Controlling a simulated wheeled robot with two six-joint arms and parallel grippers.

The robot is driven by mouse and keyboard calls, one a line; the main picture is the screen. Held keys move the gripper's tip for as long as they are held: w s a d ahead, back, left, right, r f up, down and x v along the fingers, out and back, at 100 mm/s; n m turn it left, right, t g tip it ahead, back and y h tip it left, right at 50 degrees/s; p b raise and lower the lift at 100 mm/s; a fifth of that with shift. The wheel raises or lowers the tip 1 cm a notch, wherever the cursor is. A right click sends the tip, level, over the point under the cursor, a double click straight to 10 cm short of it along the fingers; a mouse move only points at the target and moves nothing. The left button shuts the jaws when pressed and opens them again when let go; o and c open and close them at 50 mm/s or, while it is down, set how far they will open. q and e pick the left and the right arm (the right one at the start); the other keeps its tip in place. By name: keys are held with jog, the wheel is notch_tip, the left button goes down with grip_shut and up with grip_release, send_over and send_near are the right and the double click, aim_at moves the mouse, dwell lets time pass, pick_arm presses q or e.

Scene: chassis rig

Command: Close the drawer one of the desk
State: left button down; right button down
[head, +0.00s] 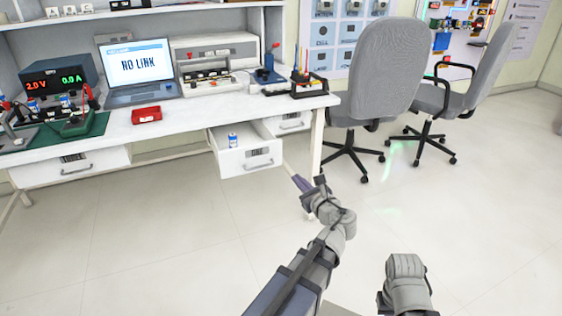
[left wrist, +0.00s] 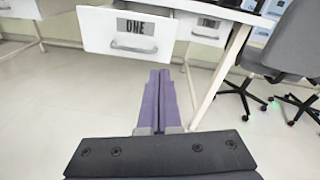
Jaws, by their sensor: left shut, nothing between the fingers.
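The desk (head: 195,117) is white and stands at the left in the head view. Its drawer one (head: 233,163) is pulled out, with a silver handle (head: 261,164) on its front and a small blue and white can (head: 233,140) inside. In the left wrist view the drawer one front (left wrist: 98,30) bears a label reading ONE. My left gripper (head: 299,183) is shut and empty, in front of the drawer and to its right, at about its lower edge. Its purple fingers (left wrist: 160,72) lie together just below the drawer front in the wrist view, apart from it. My right gripper is not visible.
Another drawer (head: 292,123) sits to the right of drawer one, beside a desk leg (head: 317,140). A third drawer (head: 70,168) is at the left. Two grey chairs (head: 378,70) stand at the right. The floor in front is clear.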

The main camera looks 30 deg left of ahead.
aim_at(277, 146)
pick_arm(q)
jog(key=w+a+m, duration=0.1)
jog(key=w+a, duration=0.2)
jog(key=w+a+r+m+t, duration=0.1)
jog(key=w+a, duration=0.3)
jog(key=w+a+m, duration=0.1)
jog(key=w+a, duration=0.2)
jog(key=a, duration=0.1)
jog(key=shift+w+a+r+y, duration=0.2)
jog(key=shift+r+y, duration=0.1)
jog(key=shift+y, duration=0.1)
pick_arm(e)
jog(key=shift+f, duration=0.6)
pick_arm(q)
jog(key=x, duration=2.1)
jog(key=shift+w+d+r, duration=0.15)
jog(key=shift+w+r, duration=0.05)
jog(key=shift+w, duration=0.15)
jog(key=shift+w+a+r, duration=0.1)
jog(key=shift+w+a, duration=0.3)
jog(key=shift+a, duration=0.1)
jog(key=shift+w+a, duration=0.15)
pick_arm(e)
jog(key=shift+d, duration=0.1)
pick_arm(q)
jog(key=v, duration=1.5)
jog(key=shift+s+f, duration=0.25)
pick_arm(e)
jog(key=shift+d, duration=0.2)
